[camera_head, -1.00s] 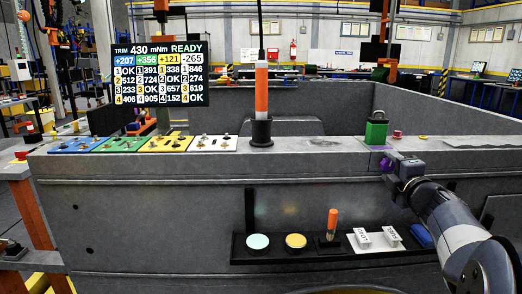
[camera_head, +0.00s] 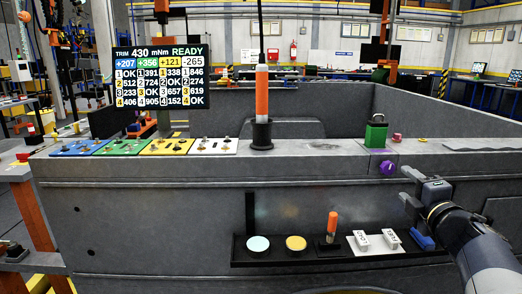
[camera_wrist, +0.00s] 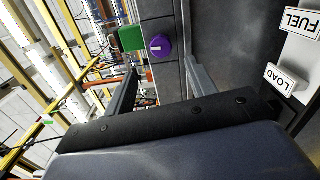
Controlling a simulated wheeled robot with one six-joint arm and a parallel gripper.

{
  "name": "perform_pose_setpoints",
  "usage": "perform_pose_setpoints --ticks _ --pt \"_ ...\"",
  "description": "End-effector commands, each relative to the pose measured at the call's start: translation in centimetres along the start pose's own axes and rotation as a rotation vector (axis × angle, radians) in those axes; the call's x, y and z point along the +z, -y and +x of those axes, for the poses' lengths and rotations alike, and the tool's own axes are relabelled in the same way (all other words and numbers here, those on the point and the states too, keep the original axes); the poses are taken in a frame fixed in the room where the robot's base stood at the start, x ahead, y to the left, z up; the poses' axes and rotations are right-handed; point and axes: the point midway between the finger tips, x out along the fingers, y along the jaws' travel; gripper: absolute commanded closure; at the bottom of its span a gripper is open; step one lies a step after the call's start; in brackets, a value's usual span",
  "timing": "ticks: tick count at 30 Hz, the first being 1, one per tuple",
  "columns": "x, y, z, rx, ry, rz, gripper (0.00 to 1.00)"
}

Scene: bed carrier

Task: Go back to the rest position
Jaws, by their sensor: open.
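My gripper (camera_head: 406,188) is at the right of the head view, in front of the grey bed wall and above the right end of the black shelf. Its jaws are apart with nothing between them. A purple knob (camera_head: 388,168) sits on the upper part of the wall face, left of and a little above my gripper, and apart from it. In the wrist view the knob (camera_wrist: 160,45) shows ahead, beyond the two open fingers (camera_wrist: 160,80). A green padlock-shaped block (camera_head: 376,133) stands on the ledge above the knob.
The black shelf (camera_head: 285,262) holds a pale disc (camera_head: 258,244), a yellow disc (camera_head: 296,243), an orange-handled tool (camera_head: 332,222), white labelled tags (camera_head: 391,238) and a blue piece (camera_head: 422,239). An orange post (camera_head: 262,93) and coloured plates (camera_head: 201,146) stand on the ledge (camera_head: 310,147).

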Motion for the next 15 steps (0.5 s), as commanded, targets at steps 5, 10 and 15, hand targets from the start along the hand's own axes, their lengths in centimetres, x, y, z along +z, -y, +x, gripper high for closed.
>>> perform_pose_setpoints --ticks 5,10,15 --pt "-0.1 0.4 3.8 -0.002 -0.004 0.002 0.47" --pt "-0.1 0.3 7.2 -0.001 -0.003 0.002 0.47" --pt "0.0 -0.3 8.8 -0.003 0.001 0.094 0.47"
